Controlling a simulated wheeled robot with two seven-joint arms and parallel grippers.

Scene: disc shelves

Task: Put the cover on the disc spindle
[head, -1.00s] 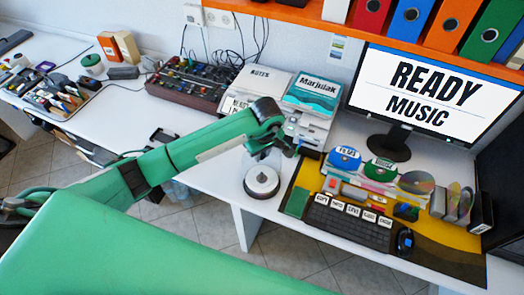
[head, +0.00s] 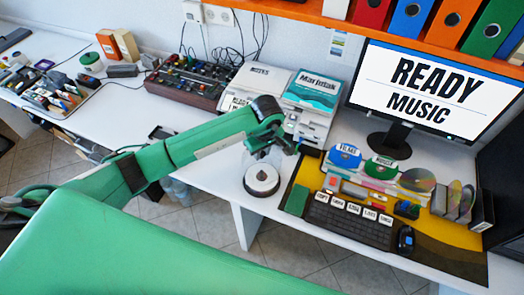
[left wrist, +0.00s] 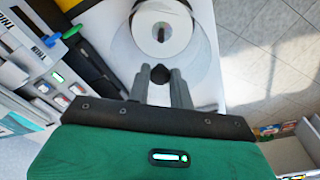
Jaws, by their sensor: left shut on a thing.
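The disc spindle (head: 262,180) stands on the white desk near its front edge, with a stack of pale discs around a dark centre pin. It also shows at the top of the left wrist view (left wrist: 162,28). My left gripper (head: 280,148) is above and just behind the spindle. In the left wrist view its two grey fingers (left wrist: 160,80) are closed on a small dark knob (left wrist: 160,73). This seems to be the top of the clear cover, whose faint curved outline shows around the spindle. I cannot tell whether cover and spindle touch. My right gripper is out of view.
A keyboard (head: 350,222) and upright disc holders (head: 380,170) stand to the right on a yellow mat. White drive boxes (head: 305,122) stand behind the gripper, with a monitor (head: 435,90) to the right. Some bare desk (head: 215,180) lies left of the spindle.

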